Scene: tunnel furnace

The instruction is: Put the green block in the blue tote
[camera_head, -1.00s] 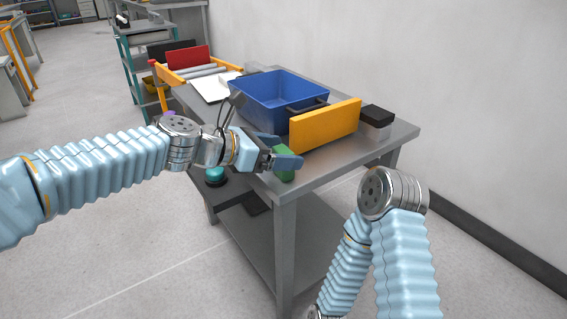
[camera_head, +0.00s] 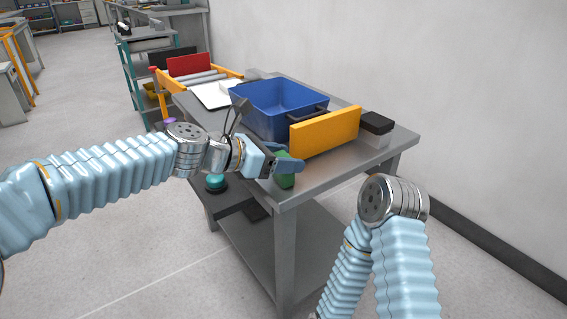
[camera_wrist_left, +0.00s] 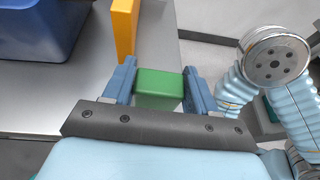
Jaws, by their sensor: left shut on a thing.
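The green block (camera_head: 285,181) is between the fingers of my left gripper (camera_head: 279,168) at the near front edge of the metal table. In the left wrist view the green block (camera_wrist_left: 158,88) sits between the two blue fingers of my left gripper (camera_wrist_left: 160,85), which is shut on it. I cannot tell whether the block touches the table. The blue tote (camera_head: 278,108) stands on the table behind the gripper. It also shows at the top left of the left wrist view (camera_wrist_left: 38,30). My right arm is at the lower right, and its gripper is not in view.
An upright orange panel (camera_head: 325,131) stands on the table (camera_head: 340,164) to the right of the tote, near the block. A black-topped box (camera_head: 376,128) is at the right end. A roller rack with a red panel (camera_head: 191,64) is behind at the left.

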